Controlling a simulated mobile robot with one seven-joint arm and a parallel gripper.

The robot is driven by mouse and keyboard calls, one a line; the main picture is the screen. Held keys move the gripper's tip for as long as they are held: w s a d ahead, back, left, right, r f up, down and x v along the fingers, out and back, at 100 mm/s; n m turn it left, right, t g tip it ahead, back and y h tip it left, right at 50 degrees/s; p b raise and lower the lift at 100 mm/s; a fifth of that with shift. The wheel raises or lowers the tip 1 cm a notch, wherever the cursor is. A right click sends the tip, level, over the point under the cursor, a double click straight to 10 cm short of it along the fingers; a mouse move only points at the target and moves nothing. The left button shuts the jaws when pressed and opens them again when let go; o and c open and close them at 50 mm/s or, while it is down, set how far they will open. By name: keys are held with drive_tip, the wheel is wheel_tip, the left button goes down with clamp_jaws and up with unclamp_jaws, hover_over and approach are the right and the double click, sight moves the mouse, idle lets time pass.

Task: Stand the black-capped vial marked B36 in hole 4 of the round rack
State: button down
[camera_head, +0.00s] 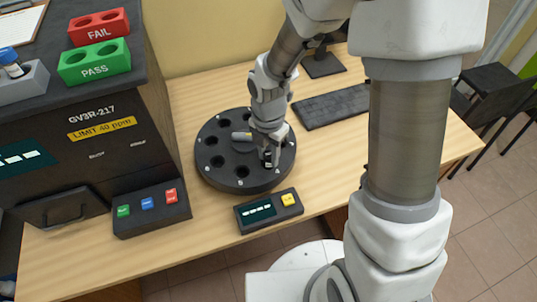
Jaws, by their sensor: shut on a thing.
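The round black rack (219,178) lies on the wooden table, with several holes and small pale marks around its rim. My gripper (267,156) points down over the rack's right front part. It is shut on a small dark vial (268,163), of which only a little shows between the fingers. The vial looks upright. I cannot read its marking, and I cannot tell whether its lower end is in a hole or just above one. My gripper and wrist hide part of the rack's right side.
A small display box with a yellow button (269,210) stands in front of the rack. The dark analyser (90,160) and its button panel (150,213) are at left. Red FAIL (99,27) and green PASS (94,62) blocks sit on top. A keyboard (335,107) lies behind right.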

sight(269, 154)
drive_tip(key=shift+f, duration=0.15)
drive_tip(key=shift+f, duration=0.1)
drive_tip(key=c, duration=0.6)
unclamp_jaws()
wheel_tip(269, 154, up, 12)
drive_tip(key=p, duration=0.3)
drive_tip(key=s+d+r+m+t, duration=0.2)
drive_tip(key=s+d+r+m, duration=0.1)
drive_tip(key=m, duration=0.6)
drive_tip(key=s+d+r+m+t, duration=0.1)
drive_tip(key=s+d+r+m, duration=0.3)
drive_tip(key=r+m, duration=0.3)
drive_tip(key=s+d+r+m+t, duration=0.2)
drive_tip(key=s+r+m, duration=0.3)
drive_tip(key=m, duration=0.7)
drive_tip(key=shift+s+d+r+t, duration=0.25)
drive_tip(key=shift+d+r, duration=0.3)
drive_tip(key=shift+d, duration=0.3)
